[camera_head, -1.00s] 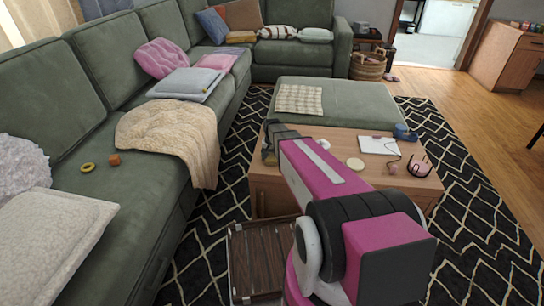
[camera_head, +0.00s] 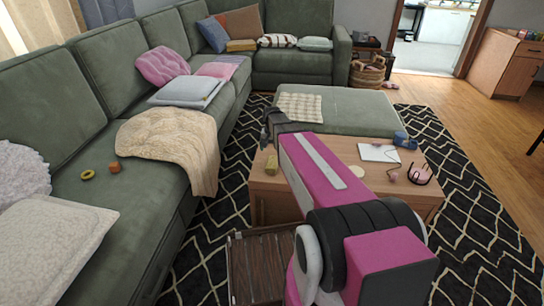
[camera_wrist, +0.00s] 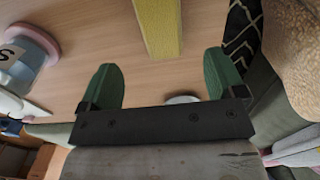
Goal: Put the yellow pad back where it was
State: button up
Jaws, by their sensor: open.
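The yellow pad (camera_head: 271,164) lies on the left part of the wooden coffee table, near its edge on the sofa side. In the wrist view the pad (camera_wrist: 157,25) shows as a long yellow block on the wood, beyond the fingertips and roughly in line with the gap between them. My gripper (camera_wrist: 165,75) has its two green fingers spread wide with nothing held between them. In the head view my gripper (camera_head: 273,128) is just behind the pad, apart from it, and partly hidden by my arm.
The coffee table (camera_head: 350,148) also bears a white notepad (camera_head: 379,153), a dark-rimmed holder (camera_head: 419,174) and a blue object (camera_head: 404,140). A green ottoman (camera_head: 350,108) stands behind. A beige blanket (camera_head: 175,140) drapes over the green sofa at left. An open drawer (camera_head: 262,265) juts toward me.

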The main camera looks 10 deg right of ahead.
jog(key=s+r+n, duration=0.1)
jog(key=s+n, duration=0.2)
jog(key=s, duration=1.8)
jog(key=shift+r+n, duration=0.3)
jog(key=shift+s, duration=0.1)
